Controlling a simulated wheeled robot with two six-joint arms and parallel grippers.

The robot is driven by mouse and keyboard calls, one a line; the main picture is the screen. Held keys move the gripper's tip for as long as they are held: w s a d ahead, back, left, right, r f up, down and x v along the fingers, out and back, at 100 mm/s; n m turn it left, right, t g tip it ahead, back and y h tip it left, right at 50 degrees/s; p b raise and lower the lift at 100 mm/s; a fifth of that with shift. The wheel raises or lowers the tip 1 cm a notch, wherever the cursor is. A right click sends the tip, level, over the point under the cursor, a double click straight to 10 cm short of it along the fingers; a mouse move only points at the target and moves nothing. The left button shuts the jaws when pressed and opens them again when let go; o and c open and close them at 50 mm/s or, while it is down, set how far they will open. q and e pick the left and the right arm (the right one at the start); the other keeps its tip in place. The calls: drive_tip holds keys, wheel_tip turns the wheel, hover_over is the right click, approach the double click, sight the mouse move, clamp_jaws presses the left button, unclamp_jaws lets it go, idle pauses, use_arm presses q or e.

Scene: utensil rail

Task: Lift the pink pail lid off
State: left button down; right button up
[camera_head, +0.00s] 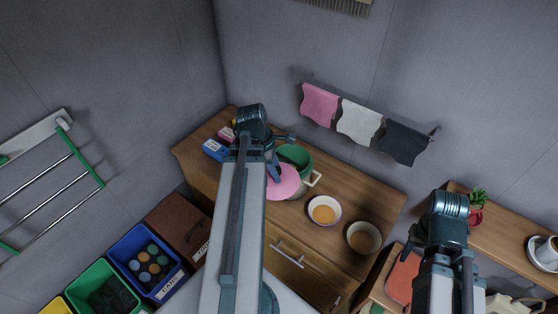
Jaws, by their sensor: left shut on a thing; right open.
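The pink pail lid (284,184) shows beside my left arm, over the near side of the pail. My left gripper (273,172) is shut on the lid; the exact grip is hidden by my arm. The pail (297,156) stands on the wooden cabinet and its green inside shows past the lid. A pale handle (315,178) sticks out at its right. I cannot tell whether the lid still touches the rim. My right gripper (411,239) is open at the lower right, away from the pail, and mostly hidden by its own arm.
Two bowls, one white (324,210) and one beige (364,237), stand right of the pail on the cabinet top (360,193). Blue (215,150) and pink boxes stand at its left end. Cloths (358,122) hang on a wall rail behind. Labelled bins (147,261) stand at lower left.

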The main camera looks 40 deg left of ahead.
use_arm(q)
drive_tip(key=shift+s+d+r, duration=0.1)
drive_tip(key=shift+s+d, duration=0.15)
drive_tip(key=shift+s, duration=0.4)
drive_tip(key=shift+r, duration=0.1)
drive_tip(key=shift+r+p, duration=0.95)
drive_tip(key=shift+p, duration=0.15)
drive_tip(key=shift+f, duration=0.1)
